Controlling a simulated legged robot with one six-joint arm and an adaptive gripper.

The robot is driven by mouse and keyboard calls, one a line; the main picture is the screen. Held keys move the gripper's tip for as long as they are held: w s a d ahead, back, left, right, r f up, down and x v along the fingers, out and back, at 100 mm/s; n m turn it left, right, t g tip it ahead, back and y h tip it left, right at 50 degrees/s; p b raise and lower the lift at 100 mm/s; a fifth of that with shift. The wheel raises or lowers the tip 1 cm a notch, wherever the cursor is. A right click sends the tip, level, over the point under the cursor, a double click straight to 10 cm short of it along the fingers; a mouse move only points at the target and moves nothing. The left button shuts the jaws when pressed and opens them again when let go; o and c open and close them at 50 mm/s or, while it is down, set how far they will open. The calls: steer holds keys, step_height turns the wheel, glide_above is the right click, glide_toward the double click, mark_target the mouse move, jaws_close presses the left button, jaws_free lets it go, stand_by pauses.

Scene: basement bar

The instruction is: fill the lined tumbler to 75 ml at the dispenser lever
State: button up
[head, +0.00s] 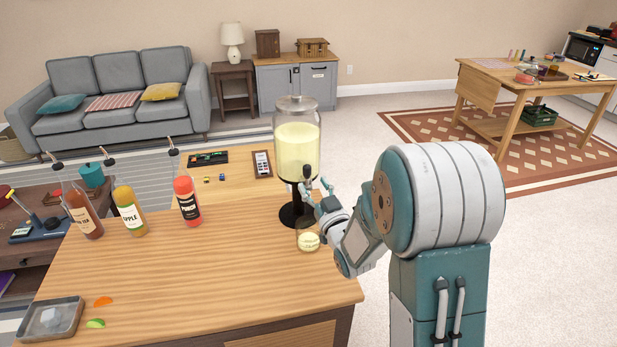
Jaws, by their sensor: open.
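The drink dispenser (297,140) is a clear jar of pale yellow liquid on a dark stand, near the right side of the wooden counter. The tumbler (308,238) is clear and stands upright on the counter in front of the dispenser's base. Pale yellow shows inside it; its lines and the exact level are too small to read. My gripper (317,190) is open at the dispenser's front, above the tumbler, beside the dark tap and lever (307,174). I cannot tell whether a finger touches the lever.
A grey tray (50,320) and fruit slices lie at the front left. The counter's middle is clear.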

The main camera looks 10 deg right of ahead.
steer(key=v, duration=0.8)
